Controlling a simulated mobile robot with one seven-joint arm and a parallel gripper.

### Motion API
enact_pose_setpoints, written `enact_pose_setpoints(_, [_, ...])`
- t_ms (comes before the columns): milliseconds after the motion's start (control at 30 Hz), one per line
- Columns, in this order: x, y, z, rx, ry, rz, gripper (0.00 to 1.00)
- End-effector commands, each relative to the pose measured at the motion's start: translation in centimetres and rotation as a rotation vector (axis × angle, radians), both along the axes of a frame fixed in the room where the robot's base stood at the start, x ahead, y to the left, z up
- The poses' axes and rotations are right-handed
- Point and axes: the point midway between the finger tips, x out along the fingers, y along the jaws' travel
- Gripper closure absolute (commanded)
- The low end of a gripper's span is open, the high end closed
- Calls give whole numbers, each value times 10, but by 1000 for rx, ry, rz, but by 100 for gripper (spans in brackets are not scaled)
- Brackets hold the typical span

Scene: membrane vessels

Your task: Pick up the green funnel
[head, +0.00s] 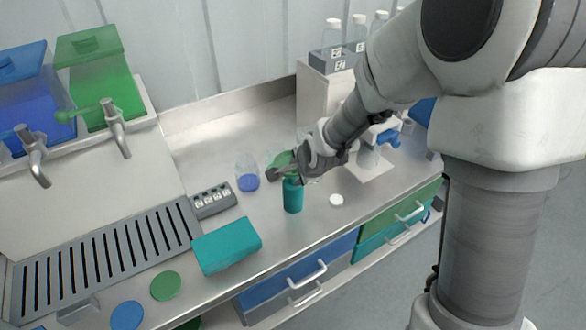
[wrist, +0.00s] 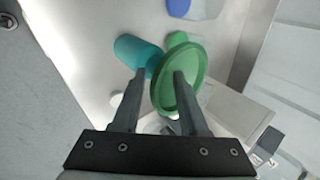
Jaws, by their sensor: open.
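The green funnel (head: 283,158) is at my gripper, just above the teal bottle (head: 293,197) in the head view, partly hidden by the fingers. In the wrist view the funnel's round green rim (wrist: 187,62) is seen tilted. My gripper (wrist: 159,74) is open; its right finger overlaps the rim and its left finger stands beside the rim, over the end of the teal bottle (wrist: 133,52). I cannot tell whether the fingers touch the funnel, or whether it rests on the bottle. My gripper also shows in the head view (head: 281,165).
A clear beaker with blue liquid (head: 248,180) stands left of the bottle. A white cap (head: 336,200) lies to the right. A teal block (head: 226,246), a small labelled rack (head: 212,200) and a slotted drain (head: 105,248) are further left. A white stand (head: 370,160) is behind my gripper.

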Motion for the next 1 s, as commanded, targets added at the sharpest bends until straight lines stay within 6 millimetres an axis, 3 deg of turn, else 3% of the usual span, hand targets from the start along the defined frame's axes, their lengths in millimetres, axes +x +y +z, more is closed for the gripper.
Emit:
enact_pose_setpoints(33, [0, 0, 0, 0, 0, 0, 59])
enact_pose_setpoints(267, [0, 0, 0, 0, 1, 0, 100])
enact_pose_setpoints(767, [-1, 0, 0, -1, 2, 0, 100])
enact_pose_setpoints(1000, [-1, 0, 15, 0, 1, 0, 100])
